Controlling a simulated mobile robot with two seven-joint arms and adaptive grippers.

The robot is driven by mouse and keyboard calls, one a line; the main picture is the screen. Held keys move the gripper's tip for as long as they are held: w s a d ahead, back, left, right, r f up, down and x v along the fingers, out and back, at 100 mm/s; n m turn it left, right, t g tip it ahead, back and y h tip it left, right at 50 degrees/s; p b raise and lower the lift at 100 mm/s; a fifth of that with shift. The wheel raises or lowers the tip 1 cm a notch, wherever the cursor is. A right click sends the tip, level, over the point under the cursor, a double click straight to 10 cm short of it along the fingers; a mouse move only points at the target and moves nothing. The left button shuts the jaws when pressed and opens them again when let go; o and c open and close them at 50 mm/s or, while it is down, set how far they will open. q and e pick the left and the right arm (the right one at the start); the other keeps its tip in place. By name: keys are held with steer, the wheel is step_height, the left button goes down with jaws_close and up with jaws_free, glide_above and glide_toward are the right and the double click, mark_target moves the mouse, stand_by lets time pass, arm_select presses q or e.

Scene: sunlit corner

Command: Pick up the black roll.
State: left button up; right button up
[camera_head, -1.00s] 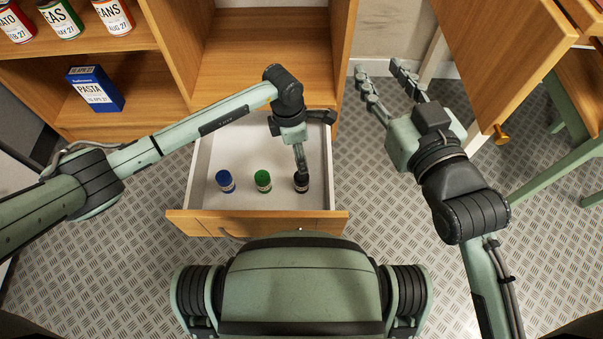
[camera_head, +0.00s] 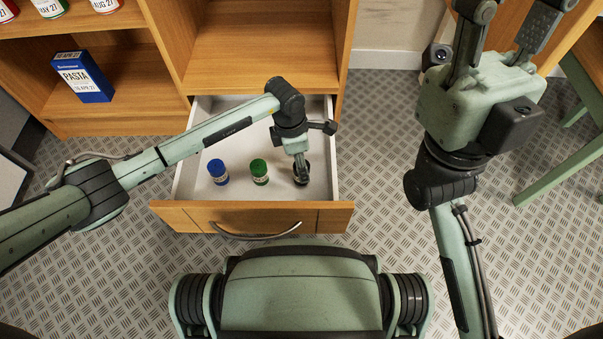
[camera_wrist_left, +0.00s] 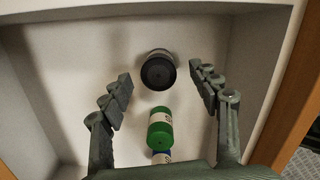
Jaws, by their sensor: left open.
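The black roll (camera_head: 301,178) stands in the open drawer (camera_head: 188,180), at the right of the row, partly hidden under my left gripper (camera_head: 301,172). In the left wrist view the black roll (camera_wrist_left: 158,72) lies between the two spread fingers of my left gripper (camera_wrist_left: 160,95), with a gap on each side. My left gripper is open and empty, pointing down over the roll. My right gripper (camera_head: 515,30) is raised near the top right, away from the drawer. Its fingers are spread apart with nothing seen between them; their tips reach the picture's top edge.
A green roll (camera_head: 259,172) and a blue roll (camera_head: 218,172) stand left of the black one in the drawer. The drawer walls are close around the left gripper. A pasta box (camera_head: 83,78) and several cans stand on the shelves. A green-legged wooden table is at right.

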mark_target(296, 179)
arm_select(q)
steer(key=f, duration=0.2)
steer(key=f+b, duration=0.1)
steer(key=f, duration=0.1)
steer(key=f+b, duration=0.1)
steer(key=f, duration=0.1)
steer(key=shift+w+d+f, duration=0.15)
steer(key=shift+d, duration=0.25)
steer(key=shift+c, duration=0.4)
steer(key=c, duration=1.2)
